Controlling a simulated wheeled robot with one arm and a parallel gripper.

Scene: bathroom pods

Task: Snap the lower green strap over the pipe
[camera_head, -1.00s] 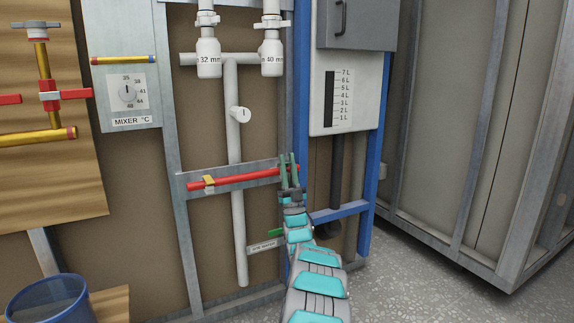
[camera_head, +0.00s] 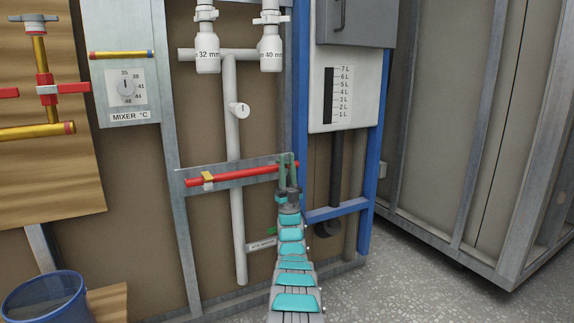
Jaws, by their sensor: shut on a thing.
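A red pipe (camera_head: 235,176) lies across a grey metal rail. A yellow strap piece (camera_head: 208,177) sits on it toward its left end. My gripper (camera_head: 286,160) is at the pipe's right end, its two upright fingers in front of the pipe and close together. It is shut on a thin green piece, seemingly the green strap, mostly hidden by the fingers; whether it reaches over the pipe cannot be told. A small green piece (camera_head: 271,231) shows lower down, above a small label plate, left of my arm.
A white vertical pipe (camera_head: 238,220) stands left of my arm. A blue frame post (camera_head: 299,90) and a blue crossbar (camera_head: 337,211) stand to the right. A blue bucket (camera_head: 45,300) is at lower left. Grey floor (camera_head: 430,270) is clear at right.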

